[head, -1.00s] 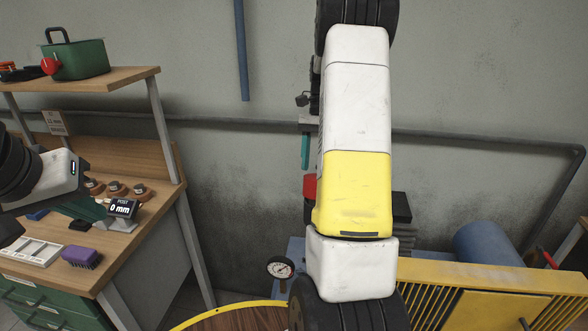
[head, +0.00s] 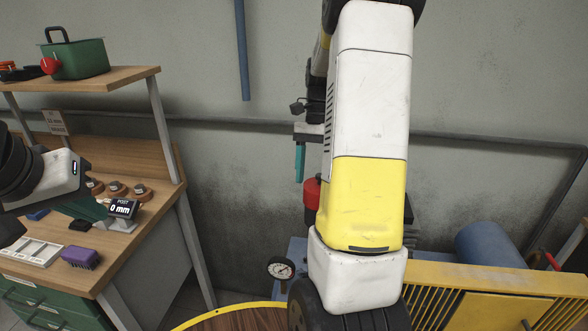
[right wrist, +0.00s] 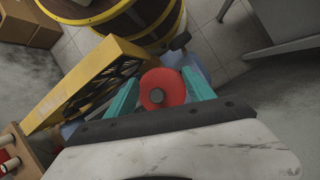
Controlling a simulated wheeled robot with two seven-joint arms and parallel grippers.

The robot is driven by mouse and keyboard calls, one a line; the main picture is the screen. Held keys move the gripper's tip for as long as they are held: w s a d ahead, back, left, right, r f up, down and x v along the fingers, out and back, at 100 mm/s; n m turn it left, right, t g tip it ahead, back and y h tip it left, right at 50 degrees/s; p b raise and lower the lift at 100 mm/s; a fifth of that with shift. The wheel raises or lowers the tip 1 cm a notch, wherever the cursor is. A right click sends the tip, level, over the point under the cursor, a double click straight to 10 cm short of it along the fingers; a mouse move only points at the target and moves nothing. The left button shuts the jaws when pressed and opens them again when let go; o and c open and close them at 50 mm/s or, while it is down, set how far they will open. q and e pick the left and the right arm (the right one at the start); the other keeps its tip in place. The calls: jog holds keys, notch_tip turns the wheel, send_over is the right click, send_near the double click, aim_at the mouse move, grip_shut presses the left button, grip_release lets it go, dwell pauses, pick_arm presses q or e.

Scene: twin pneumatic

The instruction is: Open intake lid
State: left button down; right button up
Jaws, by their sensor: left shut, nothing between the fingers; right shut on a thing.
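The round red lid (right wrist: 163,88) with a dark centre knob sits between the teal fingers of my right gripper (right wrist: 162,92) in the right wrist view. The gripper is shut on it. In the head view, the red lid (head: 312,190) shows at the left edge of my right arm, above a dark body that the arm partly hides. One teal finger of my right gripper (head: 299,162) hangs just above and left of it. I cannot tell whether the lid is lifted. My left gripper (head: 88,209) is shut and empty over the workbench, near the 0 mm block.
The workbench (head: 160,222) at the left carries a 0 mm block (head: 122,208), a purple brush (head: 80,257) and a white tray (head: 35,252). A pressure gauge (head: 281,268), a yellow slatted guard (head: 470,280) and a blue tank (head: 490,245) stand around my right arm.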

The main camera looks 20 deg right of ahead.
aim_at(315, 185)
notch_tip(315, 185, up, 8)
jog(key=shift+r, duration=0.2)
dwell(0.8)
jog(key=shift+s+d, duration=0.1)
dwell(0.4)
